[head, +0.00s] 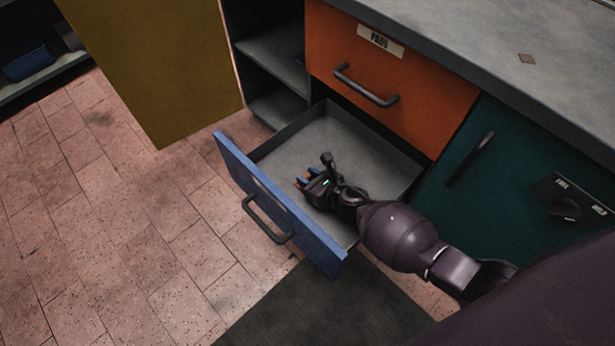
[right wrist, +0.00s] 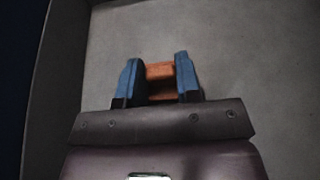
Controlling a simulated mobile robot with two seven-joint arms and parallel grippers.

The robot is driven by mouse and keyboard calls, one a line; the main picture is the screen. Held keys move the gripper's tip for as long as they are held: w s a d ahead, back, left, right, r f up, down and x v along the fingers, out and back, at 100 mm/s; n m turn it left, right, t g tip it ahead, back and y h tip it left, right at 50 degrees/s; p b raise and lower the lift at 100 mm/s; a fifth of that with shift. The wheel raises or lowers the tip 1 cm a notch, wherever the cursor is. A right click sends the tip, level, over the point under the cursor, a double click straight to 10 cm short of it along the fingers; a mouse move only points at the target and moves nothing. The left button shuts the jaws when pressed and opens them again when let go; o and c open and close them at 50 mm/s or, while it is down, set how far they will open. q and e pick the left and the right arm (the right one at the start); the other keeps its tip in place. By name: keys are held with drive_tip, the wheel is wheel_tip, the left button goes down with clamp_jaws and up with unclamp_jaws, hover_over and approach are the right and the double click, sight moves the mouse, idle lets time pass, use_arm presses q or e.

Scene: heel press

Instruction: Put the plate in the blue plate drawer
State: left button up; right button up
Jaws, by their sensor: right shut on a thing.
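The blue drawer (head: 302,233) is pulled open below the orange drawer, and its grey inside shows. My right gripper (head: 303,183) is inside it, close behind the blue front. It is shut on a small orange-brown piece, which looks to be the plate (right wrist: 160,72). In the right wrist view the piece sits between the blue fingertips of the right gripper (right wrist: 158,78), over the grey drawer floor (right wrist: 245,60). I cannot tell whether the piece touches the floor. My left gripper is not in view.
The orange drawer (head: 430,85) above is shut. A yellow door (head: 150,60) stands open at the left.

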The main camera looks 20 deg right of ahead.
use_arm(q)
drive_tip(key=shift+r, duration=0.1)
use_arm(e)
drive_tip(key=shift+w+r, duration=0.1)
drive_tip(key=shift+r, duration=0.05)
drive_tip(key=shift+f+b, duration=0.3)
drive_tip(key=shift+f, duration=0.1)
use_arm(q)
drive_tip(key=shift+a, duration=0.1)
use_arm(e)
drive_tip(key=o, duration=1)
drive_tip(key=shift+r, duration=0.15)
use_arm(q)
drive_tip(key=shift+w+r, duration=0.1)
use_arm(e)
drive_tip(key=shift+o, duration=0.2)
drive_tip(key=shift+r, duration=0.1)
drive_tip(key=shift+r+p, duration=0.25)
drive_tip(key=shift+p, duration=0.15)
drive_tip(key=p+v, duration=0.3)
drive_tip(key=v, duration=0.8)
drive_tip(key=shift+f, duration=0.15)
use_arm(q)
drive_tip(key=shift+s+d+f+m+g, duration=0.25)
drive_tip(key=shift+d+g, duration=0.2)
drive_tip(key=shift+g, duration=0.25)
use_arm(e)
drive_tip(key=shift+s+d, duration=0.15)
drive_tip(key=shift+s, duration=0.4)
